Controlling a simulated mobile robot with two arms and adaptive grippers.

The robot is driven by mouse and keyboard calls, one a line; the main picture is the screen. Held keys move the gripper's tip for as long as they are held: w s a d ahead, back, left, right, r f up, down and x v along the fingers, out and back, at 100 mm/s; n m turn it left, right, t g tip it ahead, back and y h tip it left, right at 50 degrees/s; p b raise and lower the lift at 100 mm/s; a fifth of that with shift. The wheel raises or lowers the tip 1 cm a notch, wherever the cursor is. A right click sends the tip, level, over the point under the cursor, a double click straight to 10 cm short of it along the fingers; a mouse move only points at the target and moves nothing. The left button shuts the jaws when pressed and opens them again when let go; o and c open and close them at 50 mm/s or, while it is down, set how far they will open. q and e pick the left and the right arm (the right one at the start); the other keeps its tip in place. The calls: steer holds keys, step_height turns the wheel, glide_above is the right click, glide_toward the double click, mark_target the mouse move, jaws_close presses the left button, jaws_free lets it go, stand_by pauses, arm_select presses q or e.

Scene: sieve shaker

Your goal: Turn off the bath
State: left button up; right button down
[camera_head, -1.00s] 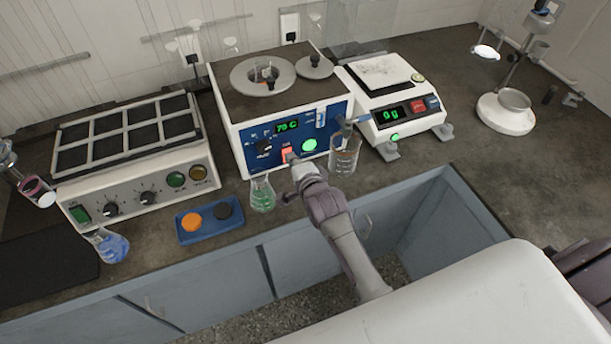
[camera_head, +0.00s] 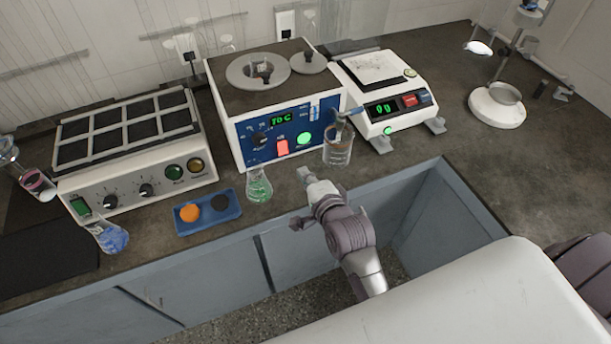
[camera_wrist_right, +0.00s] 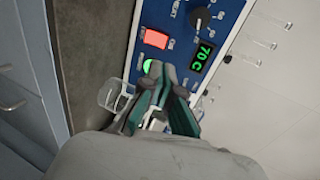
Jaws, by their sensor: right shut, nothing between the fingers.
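The bath (camera_head: 222,106) is a white box with a blue front panel, standing at the back of the bench. Its display (camera_head: 282,120) reads 70 C in green. Its rocker switch (camera_head: 282,147) glows red, and a round green lamp (camera_head: 304,138) beside it is lit. In the right wrist view the red switch (camera_wrist_right: 155,38) and display (camera_wrist_right: 202,58) show clearly, with the green lamp partly behind the fingers. My right gripper (camera_head: 309,178) is shut and empty, in front of the panel and apart from it. My left gripper is not in view.
A green flask (camera_head: 259,187) and a beaker (camera_head: 338,150) stand before the bath. A blue tray (camera_head: 232,212) holds orange and black discs. A balance (camera_head: 400,125) reading 0 g stands right, a multi-plate heater (camera_head: 190,172) left. Open bench lies at the right.

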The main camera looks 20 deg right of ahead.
mark_target(285, 151)
arm_select(q)
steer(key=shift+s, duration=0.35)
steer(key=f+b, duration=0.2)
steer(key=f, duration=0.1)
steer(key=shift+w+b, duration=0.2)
steer(key=shift+b, duration=0.2)
arm_select(e)
steer(key=n, duration=0.6)
steer(key=f+n, duration=0.1)
steer(key=n, duration=1.1)
steer(key=shift+s+d+f+g, duration=0.1)
steer(key=shift+d+f+g, duration=0.1)
steer(key=shift+g, duration=0.1)
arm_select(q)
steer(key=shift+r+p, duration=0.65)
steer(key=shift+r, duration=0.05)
arm_select(e)
steer(key=x, duration=1.4)
